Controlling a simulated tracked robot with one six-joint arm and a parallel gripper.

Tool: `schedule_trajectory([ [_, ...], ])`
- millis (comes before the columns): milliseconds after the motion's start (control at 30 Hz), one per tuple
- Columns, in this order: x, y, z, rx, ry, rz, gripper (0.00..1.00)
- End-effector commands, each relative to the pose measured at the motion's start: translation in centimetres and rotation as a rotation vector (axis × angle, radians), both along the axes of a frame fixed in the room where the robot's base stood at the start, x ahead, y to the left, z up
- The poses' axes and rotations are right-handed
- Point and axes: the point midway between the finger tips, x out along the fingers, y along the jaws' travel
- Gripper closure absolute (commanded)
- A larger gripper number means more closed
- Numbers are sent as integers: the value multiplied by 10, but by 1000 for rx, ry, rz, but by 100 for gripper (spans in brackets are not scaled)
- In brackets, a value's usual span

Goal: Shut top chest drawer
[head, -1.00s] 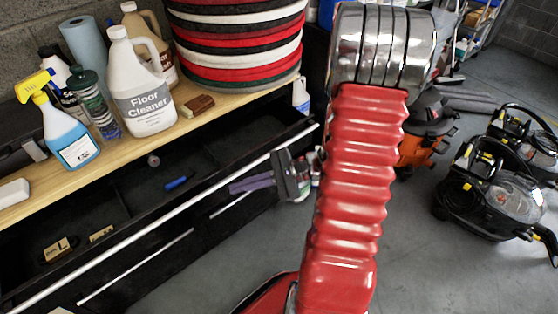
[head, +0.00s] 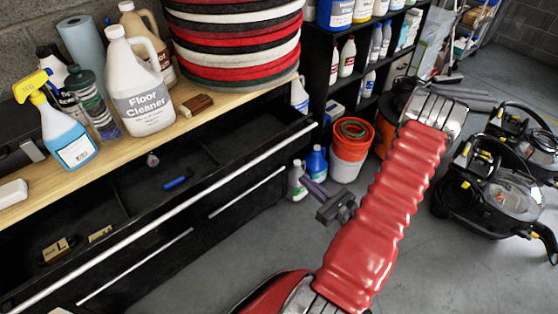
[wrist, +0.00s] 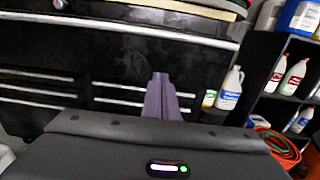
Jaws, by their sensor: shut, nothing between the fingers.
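The black chest (head: 250,208) has a wooden top. Its top drawer (head: 235,158) stands open, with its inside showing below the worktop and a long silver handle (head: 200,197) along its front. The handle also shows near the top of the wrist view (wrist: 120,28). My gripper (head: 306,183) is in front of the chest near the drawer's right end, lower than the handle. Its purple fingers are together and empty. In the wrist view my gripper's fingers (wrist: 160,80) point at the chest front; they look apart from it, though the gap is hard to judge.
A blue object (head: 178,183) and small boxes (head: 57,250) lie in the drawer. Bottles and stacked pads (head: 235,45) stand on the worktop. An orange bucket (head: 350,143) and a black shelf (head: 320,90) stand to the right.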

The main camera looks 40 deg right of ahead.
Motion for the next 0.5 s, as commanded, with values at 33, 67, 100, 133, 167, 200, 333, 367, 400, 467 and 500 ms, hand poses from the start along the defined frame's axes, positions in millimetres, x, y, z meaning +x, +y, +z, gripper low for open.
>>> schedule_trajectory([
  [33,-1,-1,-1,2,0,-5,100],
  [67,-1,-1,-1,2,0,-6,100],
  [100,-1,-1,-1,1,0,-6,100],
  [133,-1,-1,-1,1,0,-5,100],
  [167,-1,-1,-1,1,0,-5,100],
  [200,0,-1,-1,1,0,-4,100],
  [333,0,-1,-1,0,0,-3,100],
  [367,0,-1,-1,0,0,-3,100],
  [400,1,-1,0,0,0,-3,100],
  [467,3,-1,0,0,0,-2,100],
  [500,5,-1,0,0,0,-2,100],
])
